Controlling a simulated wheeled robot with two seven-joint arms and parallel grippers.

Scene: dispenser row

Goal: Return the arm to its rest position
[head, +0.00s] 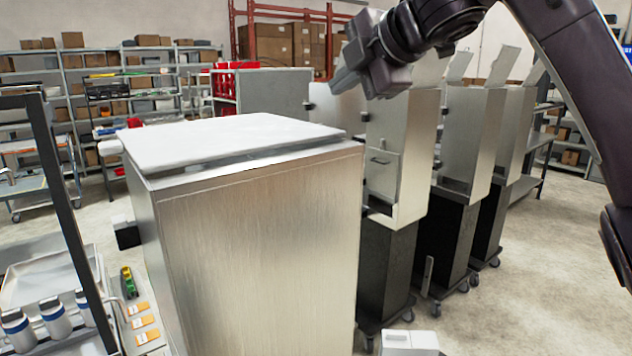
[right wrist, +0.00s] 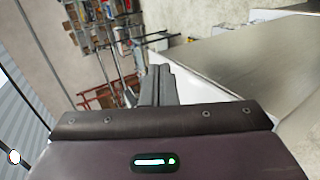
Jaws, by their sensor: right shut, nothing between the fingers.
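My right arm (head: 575,70) comes in from the upper right of the head view and bends over the row of dispensers. My right gripper (head: 345,82) is raised in front of the dispensers' upper parts, above and behind the far right corner of the large steel cabinet. Its fingers are shut and empty; they also show in the right wrist view (right wrist: 157,85), pointing away from the camera. My left gripper is not in view.
A large steel cabinet (head: 260,250) with a white lid (head: 230,140) fills the middle. Steel dispensers (head: 395,165) on black wheeled bases stand in a row behind it, lids raised. White bottles (head: 55,315) stand at lower left. Shelves (head: 85,95) line the back. Floor at right is clear.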

